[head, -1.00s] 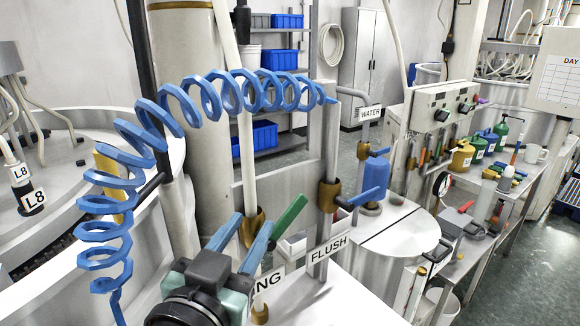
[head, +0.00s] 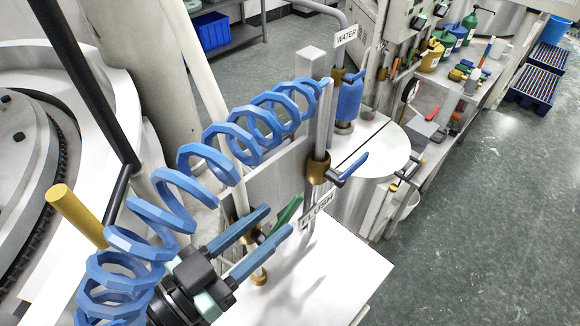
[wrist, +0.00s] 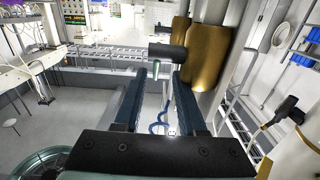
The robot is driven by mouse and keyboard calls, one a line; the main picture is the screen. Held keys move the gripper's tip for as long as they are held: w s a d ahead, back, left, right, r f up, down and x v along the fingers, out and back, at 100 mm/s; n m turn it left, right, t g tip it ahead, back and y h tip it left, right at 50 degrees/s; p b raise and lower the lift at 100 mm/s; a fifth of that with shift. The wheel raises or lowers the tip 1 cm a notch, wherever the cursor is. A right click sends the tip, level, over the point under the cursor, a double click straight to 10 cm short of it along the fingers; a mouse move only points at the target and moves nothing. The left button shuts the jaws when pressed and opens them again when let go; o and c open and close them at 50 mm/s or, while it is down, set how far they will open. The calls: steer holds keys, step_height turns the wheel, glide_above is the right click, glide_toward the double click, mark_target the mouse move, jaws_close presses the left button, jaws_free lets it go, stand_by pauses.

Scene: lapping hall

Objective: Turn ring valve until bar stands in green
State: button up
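The ring valve's green lever (head: 287,214) slants up to the right from a brass valve body on a pale pipe, left of the FLUSH sign (head: 318,212). In the wrist view, the brass body (wrist: 206,60) and a dark stub stand just ahead. My gripper (head: 279,218) is open, its two blue fingers either side of the lever's line. The wrist view also shows my gripper (wrist: 159,72) open, with a small green piece between or just beyond the tips; contact cannot be told. A round gauge (head: 410,89) sits at the right; its reading is too small to tell.
A blue coiled hose (head: 205,150) arches over my arm. The FLUSH valve's blue lever (head: 350,166) sticks out to the right of mine. The floor at right is open.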

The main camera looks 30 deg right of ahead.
mark_target(299, 204)
steer(key=p+x, duration=0.1)
steer(key=x, duration=0.1)
steer(key=p+x, duration=0.1)
steer(key=x, duration=0.1)
steer(key=p+x, duration=0.1)
steer(key=x, duration=0.1)
steer(key=shift+s+d+r+p, duration=0.2)
steer(key=shift+d+p, duration=0.2)
steer(key=shift+d+f, duration=0.15)
steer(key=shift+d, duration=0.1)
steer(key=shift+w, duration=0.1)
jaws_close()
stand_by(0.8)
